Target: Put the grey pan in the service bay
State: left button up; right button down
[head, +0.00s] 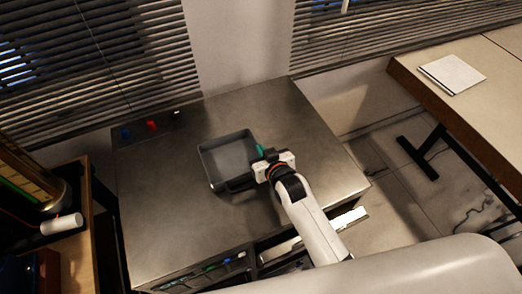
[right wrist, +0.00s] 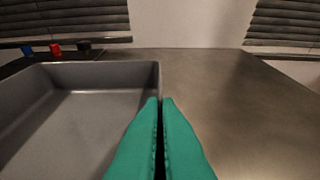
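The grey pan (head: 232,160) is a shallow rectangular tray on or just above the steel worktop (head: 160,225), near its middle; I cannot tell if it touches. In the right wrist view, the pan (right wrist: 85,115) fills the left side. My right gripper (head: 261,151) is at the pan's right wall. Its green fingers (right wrist: 161,105) are nearly together, with the wall running between them, so they look shut on it. I cannot tell for certain which part is the service bay. My left gripper is not in view.
Blue and red knobs (head: 152,125) stand on a dark strip at the worktop's back left. The right side of the worktop is clear. A brown-edged table (head: 485,110) with a white booklet (head: 452,74) stands at right. A white cylinder (head: 62,224) lies at left.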

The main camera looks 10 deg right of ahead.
jog(key=shift+f, duration=0.15)
jog(key=c, duration=2.1)
grip_release()
jog(key=shift+f, duration=0.15)
jog(key=o, duration=0.4)
